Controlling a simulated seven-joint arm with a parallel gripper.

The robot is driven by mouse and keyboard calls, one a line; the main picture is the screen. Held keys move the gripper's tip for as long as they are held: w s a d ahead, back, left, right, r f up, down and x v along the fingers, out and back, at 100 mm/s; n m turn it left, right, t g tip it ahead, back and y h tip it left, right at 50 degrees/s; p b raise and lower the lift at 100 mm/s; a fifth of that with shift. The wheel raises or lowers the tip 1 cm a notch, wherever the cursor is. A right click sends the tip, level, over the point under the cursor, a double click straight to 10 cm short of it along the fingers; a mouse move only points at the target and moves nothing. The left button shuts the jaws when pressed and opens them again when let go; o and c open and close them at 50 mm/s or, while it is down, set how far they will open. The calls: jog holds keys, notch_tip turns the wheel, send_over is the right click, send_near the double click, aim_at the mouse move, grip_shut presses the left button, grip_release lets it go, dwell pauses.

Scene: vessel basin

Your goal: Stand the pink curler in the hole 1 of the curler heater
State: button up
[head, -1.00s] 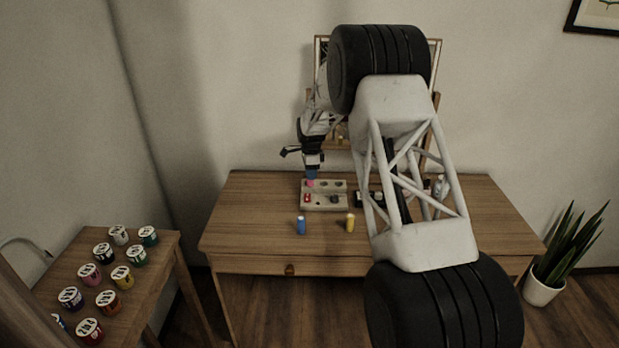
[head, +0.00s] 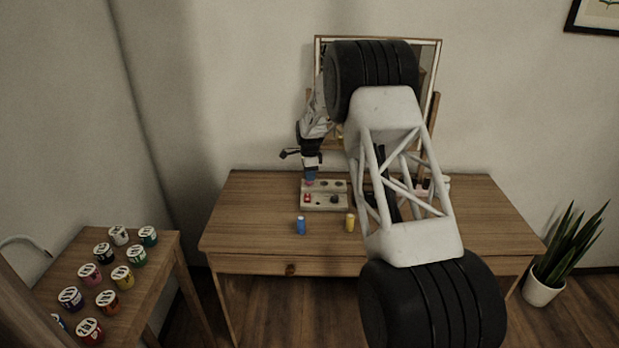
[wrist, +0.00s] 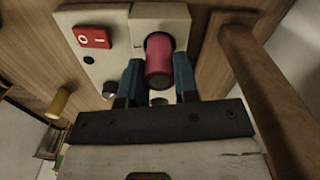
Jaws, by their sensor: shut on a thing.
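The pink curler (wrist: 158,60) is held between the two blue fingers of my gripper (wrist: 158,75) in the wrist view. The beige curler heater (head: 318,207) lies on the desk, with a red switch (wrist: 92,37) and dark round holes. In the head view my gripper (head: 310,179) is low over the heater's back left corner, and little of the curler shows below the fingers. The curler's far end is at the heater in the wrist view. I cannot tell whether it is inside a hole, and the number of that hole cannot be read.
A blue curler (head: 301,226) and a yellow curler (head: 350,223) stand on the desk (head: 250,225) in front of the heater. A framed mirror (head: 437,70) stands behind. A side table on the left holds several labelled pots (head: 122,278). The desk's left part is clear.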

jog(key=shift+f, duration=0.65)
jog(key=shift+f, duration=0.15)
jog(key=o, duration=0.9)
notch_tip(320, 180, up, 12)
dwell(0.8)
jog(key=shift+r, duration=0.2)
